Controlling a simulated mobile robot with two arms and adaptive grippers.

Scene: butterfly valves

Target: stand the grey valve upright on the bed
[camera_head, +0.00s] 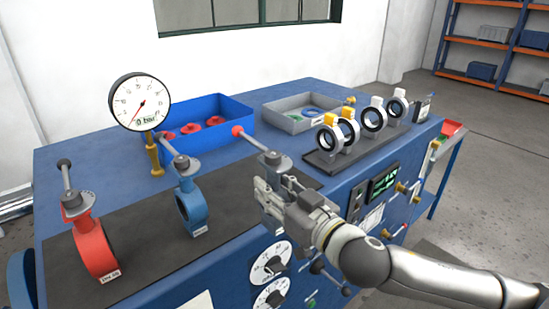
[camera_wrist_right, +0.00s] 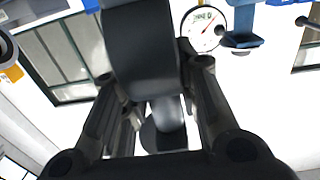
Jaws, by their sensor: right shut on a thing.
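The grey valve shows in the head view as a grey flange and a lever (camera_head: 265,146) with a red knob, the lever pointing up and left. Its lower body is mostly hidden behind my right gripper (camera_head: 268,196), which is shut on it near the right end of the dark bed (camera_head: 150,270). The valve looks roughly upright; I cannot tell whether it touches the bed. In the right wrist view a dark grey part of the valve (camera_wrist_right: 140,55) is between the fingers. A red valve (camera_head: 92,247) and a blue valve (camera_head: 193,210) stand upright on the bed. My left gripper is not seen.
A pressure gauge (camera_head: 140,101) stands behind the bed. A blue crate (camera_head: 230,108) with red parts and a grey tray (camera_head: 285,121) are at the back. A dark rack (camera_head: 325,163) of several rings is right of my gripper.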

